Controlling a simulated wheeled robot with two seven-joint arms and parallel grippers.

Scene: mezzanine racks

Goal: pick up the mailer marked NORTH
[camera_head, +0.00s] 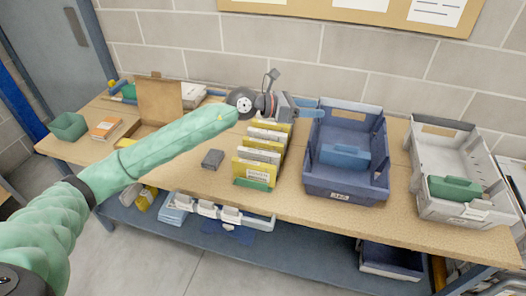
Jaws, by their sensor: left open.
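Several yellow and white mailers stand upright, one behind another, in a row at the middle of the table. The front mailer (256,169) is yellow with a white label, and its print is too small to read, so I cannot tell which mailer is marked NORTH. My left arm reaches in from the left, and my left gripper (283,103) is above and behind the back end of the row, open and apparently empty. Its fingers are small and partly hard to make out. The rear mailers are partly hidden by those in front. My right gripper is not in view.
A blue crate (322,182) holding a blue item stands right of the mailers, with a grey crate (426,207) farther right. A small dark block (212,159) lies left of the row. An open cardboard box (160,101) and a green bin (68,126) are at left.

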